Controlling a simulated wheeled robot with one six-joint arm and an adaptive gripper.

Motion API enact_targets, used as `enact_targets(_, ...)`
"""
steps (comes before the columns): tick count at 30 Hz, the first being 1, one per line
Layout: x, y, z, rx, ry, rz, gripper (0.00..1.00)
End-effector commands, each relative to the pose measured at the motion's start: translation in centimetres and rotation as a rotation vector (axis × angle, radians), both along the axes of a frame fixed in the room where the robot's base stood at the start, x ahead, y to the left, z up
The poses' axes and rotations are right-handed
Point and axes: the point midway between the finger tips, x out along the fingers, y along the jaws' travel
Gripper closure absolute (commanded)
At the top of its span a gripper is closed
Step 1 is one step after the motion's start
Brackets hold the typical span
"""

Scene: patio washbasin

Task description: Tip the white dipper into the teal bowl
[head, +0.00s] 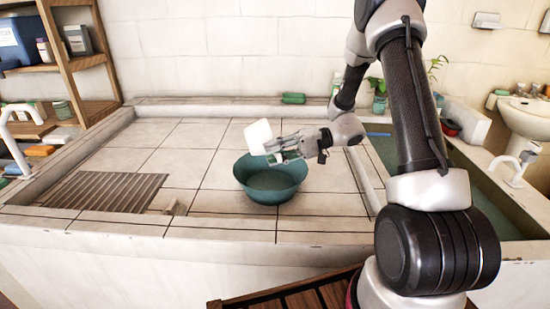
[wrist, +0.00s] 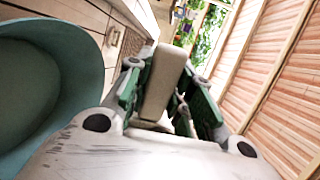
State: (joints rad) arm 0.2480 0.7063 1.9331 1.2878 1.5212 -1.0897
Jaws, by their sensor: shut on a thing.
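The teal bowl (head: 270,192) sits upright on the tiled washbasin top, near its front edge. It also fills the left side of the wrist view (wrist: 85,75). The white dipper (head: 258,135) is in the air over the far left part of the bowl's rim and looks tilted. My gripper (head: 277,150) is shut on the dipper, just above the bowl. In the wrist view my green-padded fingers (wrist: 165,95) clasp a beige part, likely the dipper's handle (wrist: 163,80). I cannot tell what is inside the dipper or the bowl.
A ribbed drain board (head: 105,190) lies at left. A water trough (head: 480,200) runs along the right. A wooden shelf (head: 85,62) stands at far left.

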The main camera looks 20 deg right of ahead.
Motion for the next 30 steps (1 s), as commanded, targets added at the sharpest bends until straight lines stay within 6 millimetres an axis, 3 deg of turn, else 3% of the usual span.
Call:
enact_targets(11, 0.0, 0.2, 1.6, -0.273, -0.006, 0.003, 1.00)
enact_targets(19, 0.0, 0.3, 3.8, -0.690, -0.018, 0.004, 1.00)
enact_targets(30, -0.1, 0.4, 5.1, -0.984, -0.012, 0.009, 1.00)
